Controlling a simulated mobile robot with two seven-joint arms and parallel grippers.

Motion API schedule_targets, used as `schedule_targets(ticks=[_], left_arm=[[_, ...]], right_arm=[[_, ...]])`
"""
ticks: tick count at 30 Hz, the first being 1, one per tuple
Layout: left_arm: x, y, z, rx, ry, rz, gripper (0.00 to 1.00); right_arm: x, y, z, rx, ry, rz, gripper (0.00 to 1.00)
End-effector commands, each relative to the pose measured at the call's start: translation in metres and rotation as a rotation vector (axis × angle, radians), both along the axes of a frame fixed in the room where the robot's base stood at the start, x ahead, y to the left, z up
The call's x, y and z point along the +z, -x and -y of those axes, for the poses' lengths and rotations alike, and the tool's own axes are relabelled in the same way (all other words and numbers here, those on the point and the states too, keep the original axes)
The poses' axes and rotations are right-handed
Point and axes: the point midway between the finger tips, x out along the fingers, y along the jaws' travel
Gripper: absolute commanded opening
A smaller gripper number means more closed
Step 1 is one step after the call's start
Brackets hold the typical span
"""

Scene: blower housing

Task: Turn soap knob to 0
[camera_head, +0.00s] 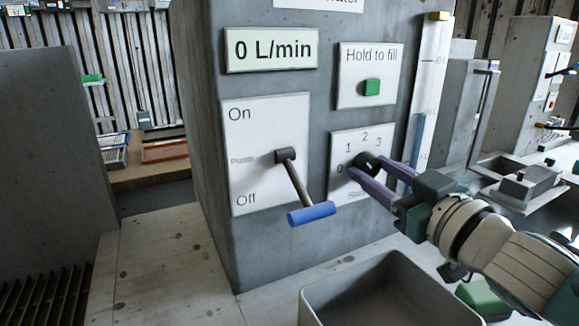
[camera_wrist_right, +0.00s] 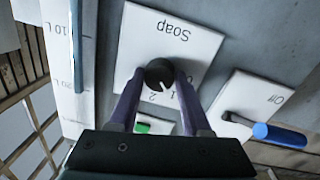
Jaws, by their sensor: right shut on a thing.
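The black soap knob (camera_head: 366,160) sits on a white panel (camera_head: 336,190) marked 1, 2 and 3 along the top, with a partly hidden 0 at its left. My right gripper (camera_head: 371,169) reaches in from the right, its purple fingers on either side of the knob and shut on it. In the wrist view the knob (camera_wrist_right: 159,74) is between the fingertips (camera_wrist_right: 159,81), with the word Soap upside down above. Its white pointer mark appears to face the 1. My left gripper is out of view.
A pump lever with a blue handle (camera_head: 311,213) sticks out left of the knob, close to my fingers. A green fill button (camera_head: 372,87) is above. The flow display (camera_head: 271,49) reads 0 L/min. A grey basin (camera_head: 325,299) stands below, and a level gauge (camera_head: 427,85) is at right.

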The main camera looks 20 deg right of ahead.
Motion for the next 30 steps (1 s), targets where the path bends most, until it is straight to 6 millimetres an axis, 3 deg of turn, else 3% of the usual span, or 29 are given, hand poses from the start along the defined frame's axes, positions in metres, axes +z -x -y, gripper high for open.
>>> schedule_targets(ticks=[1,7,20,30], left_arm=[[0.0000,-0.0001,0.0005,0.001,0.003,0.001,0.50],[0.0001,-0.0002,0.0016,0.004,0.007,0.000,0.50],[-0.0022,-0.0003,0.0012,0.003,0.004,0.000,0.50],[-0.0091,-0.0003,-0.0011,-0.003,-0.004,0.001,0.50]], right_arm=[[0.0000,0.0001,0.0000,0.000,0.000,0.000,0.22],[0.0000,0.0001,0.0001,0.000,0.000,0.000,0.00],[-0.0007,0.0001,0.0000,0.000,0.071,0.005,0.00],[-0.0018,0.0001,0.0003,-0.001,0.327,0.026,0.00]])
